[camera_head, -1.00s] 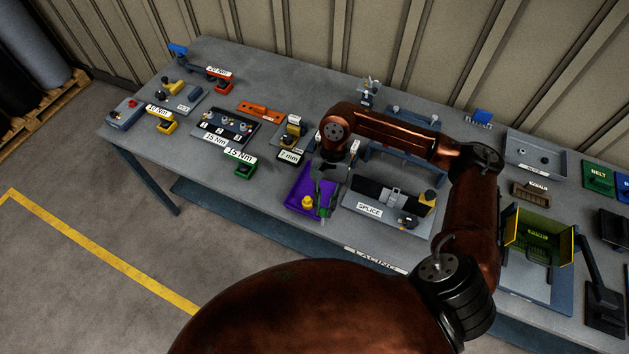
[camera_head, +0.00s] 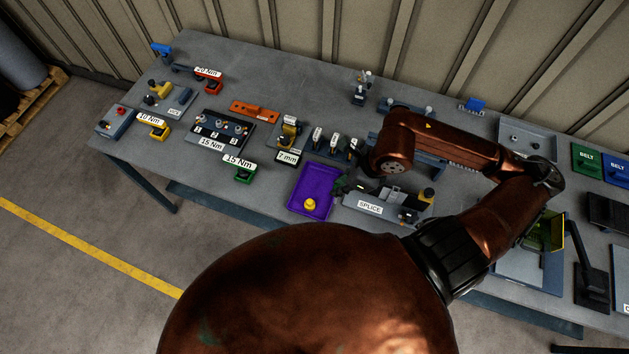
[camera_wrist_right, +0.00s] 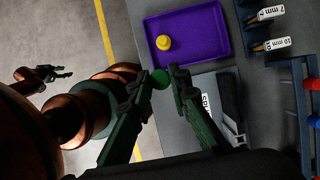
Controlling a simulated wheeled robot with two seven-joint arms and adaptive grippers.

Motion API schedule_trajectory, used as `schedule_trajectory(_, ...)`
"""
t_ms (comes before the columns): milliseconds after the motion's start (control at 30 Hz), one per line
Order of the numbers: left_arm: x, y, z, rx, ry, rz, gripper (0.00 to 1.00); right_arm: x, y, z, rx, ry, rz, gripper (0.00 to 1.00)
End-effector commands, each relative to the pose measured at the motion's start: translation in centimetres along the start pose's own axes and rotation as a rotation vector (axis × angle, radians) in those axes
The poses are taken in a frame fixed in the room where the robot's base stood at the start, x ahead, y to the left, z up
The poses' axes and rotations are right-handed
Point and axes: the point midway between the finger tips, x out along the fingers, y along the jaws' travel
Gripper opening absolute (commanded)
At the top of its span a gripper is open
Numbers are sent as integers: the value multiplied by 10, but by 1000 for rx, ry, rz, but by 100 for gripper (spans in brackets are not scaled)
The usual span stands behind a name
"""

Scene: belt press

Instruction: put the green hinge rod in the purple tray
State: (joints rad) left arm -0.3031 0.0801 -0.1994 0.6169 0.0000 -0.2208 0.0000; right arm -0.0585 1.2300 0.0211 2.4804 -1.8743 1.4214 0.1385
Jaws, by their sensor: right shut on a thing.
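The green hinge rod (camera_wrist_right: 160,79) shows as a small green round end between the fingertips of my right gripper (camera_wrist_right: 161,84), which is shut on it. The rest of the rod is hidden. In the head view my right gripper (camera_head: 343,185) is at the right edge of the purple tray (camera_head: 296,197), beside the splice block. The purple tray also shows in the wrist view (camera_wrist_right: 215,28), beyond the fingertips. My left gripper (camera_wrist_right: 50,73) is small and far off at the left of the wrist view; its jaws are unclear.
A yellow knobbed piece (camera_head: 310,204) stands in the tray near its front. The splice block (camera_head: 385,208) is just right of the tray. Labelled bit holders (camera_head: 335,143) stand behind it, and a green 15 Nm tool (camera_head: 243,173) lies to its left.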

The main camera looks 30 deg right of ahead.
Motion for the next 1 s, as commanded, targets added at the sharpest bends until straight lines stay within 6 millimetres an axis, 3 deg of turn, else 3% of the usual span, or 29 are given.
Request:
schedule_trajectory(400, -30, -1, -6, 0, 5, 0, 40, 58, -67, 42, 9, -1, 2, 0)
schedule_trajectory(533, -36, -2, -9, 0, 9, 0, 40, 88, -80, 43, 9, 1, 4, 0)
schedule_trajectory(700, -40, -2, -11, 1, 11, -1, 40, 112, -92, 47, 4, 0, 2, 0)
schedule_trajectory(900, -44, -2, -12, 1, 12, 0, 40, 127, -100, 48, 4, 1, 3, 0)
schedule_trajectory(1000, -53, -2, -13, 2, 12, 0, 40, 139, -98, 41, 6, 3, 5, 0)
